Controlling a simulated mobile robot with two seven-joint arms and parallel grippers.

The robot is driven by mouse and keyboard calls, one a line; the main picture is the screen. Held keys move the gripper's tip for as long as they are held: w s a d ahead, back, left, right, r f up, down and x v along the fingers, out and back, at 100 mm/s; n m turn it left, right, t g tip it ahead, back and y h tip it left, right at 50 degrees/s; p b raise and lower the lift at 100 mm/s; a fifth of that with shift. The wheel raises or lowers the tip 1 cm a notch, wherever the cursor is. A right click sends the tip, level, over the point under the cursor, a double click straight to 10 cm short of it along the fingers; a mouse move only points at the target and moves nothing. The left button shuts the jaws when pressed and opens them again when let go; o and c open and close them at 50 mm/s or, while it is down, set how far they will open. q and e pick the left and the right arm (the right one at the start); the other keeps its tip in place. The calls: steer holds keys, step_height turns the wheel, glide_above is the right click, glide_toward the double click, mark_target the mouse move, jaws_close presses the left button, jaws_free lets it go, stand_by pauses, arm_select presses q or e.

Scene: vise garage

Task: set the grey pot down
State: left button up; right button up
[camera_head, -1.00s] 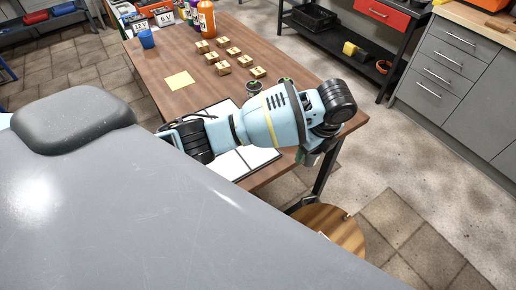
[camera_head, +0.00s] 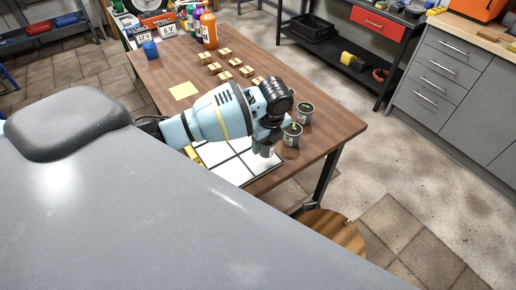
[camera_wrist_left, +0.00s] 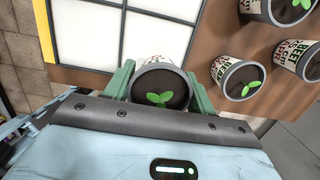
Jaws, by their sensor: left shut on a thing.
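The grey pot (camera_wrist_left: 160,84) has a grey rim, dark soil, a green sprout and a printed white label. My left gripper (camera_wrist_left: 162,92) is shut on it, with a green finger on each side. In the head view my left gripper (camera_head: 264,148) points down over the right part of the white gridded board (camera_head: 228,170), and the arm hides most of the pot. In the wrist view the pot overlaps the edge of the board (camera_wrist_left: 92,30). I cannot tell whether its base touches anything. My right gripper is not in view.
Several similar pots stand close to the right, among them one nearby pot (camera_head: 292,136) and one further back (camera_head: 305,112). Small wooden blocks (camera_head: 225,76), a yellow note (camera_head: 184,91) and a blue cup (camera_head: 150,50) are on the table (camera_head: 160,72). A round wooden stool (camera_head: 335,232) is below.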

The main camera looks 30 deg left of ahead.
arm_select(q)
steer(key=shift+a, duration=0.35)
steer(key=shift+s+a+f, duration=0.1)
steer(key=shift+a+f, duration=0.2)
steer(key=shift+f, duration=0.35)
steer(key=shift+s+a+f, duration=0.1)
steer(key=shift+a+f, duration=0.2)
steer(key=shift+f, duration=0.9)
steer(key=shift+f, duration=0.25)
steer(key=o, duration=1.1)
steer(key=r, duration=0.4)
steer(key=d+r, duration=0.1)
steer(key=r, duration=0.7)
steer(key=shift+s+d+r, duration=0.15)
steer(key=shift+s+d, duration=0.15)
steer(key=shift+d, duration=0.05)
